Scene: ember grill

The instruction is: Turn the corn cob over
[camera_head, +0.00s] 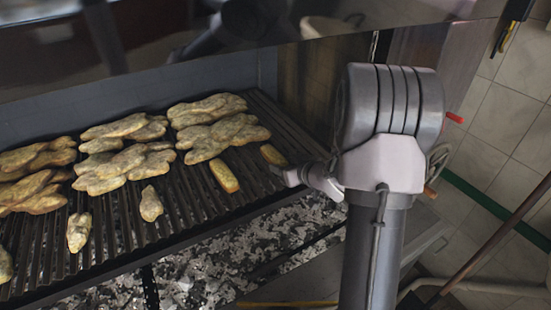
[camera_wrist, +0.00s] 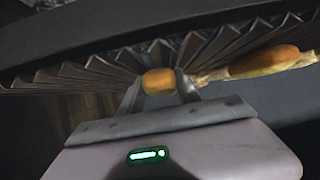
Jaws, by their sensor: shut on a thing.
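A short yellow-brown corn cob (camera_head: 272,155) lies at the right end of the grill grate (camera_head: 120,222) in the head view. My gripper (camera_head: 279,168) reaches it from the right. In the wrist view, my gripper (camera_wrist: 159,90) is shut on the corn cob (camera_wrist: 158,80), with one finger on each side. The cob's end faces the wrist camera, and the rest of it is hidden. It is at the height of the grate bars; I cannot tell whether it touches them. A second yellow piece (camera_head: 224,176) lies on the grate to the left.
Several large browned chicken pieces (camera_head: 125,168) cover the back of the grate. Smaller drumstick-like pieces (camera_head: 151,204) lie nearer the front. Ashy coals (camera_head: 220,265) lie below; a dark hood (camera_head: 140,50) overhangs.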

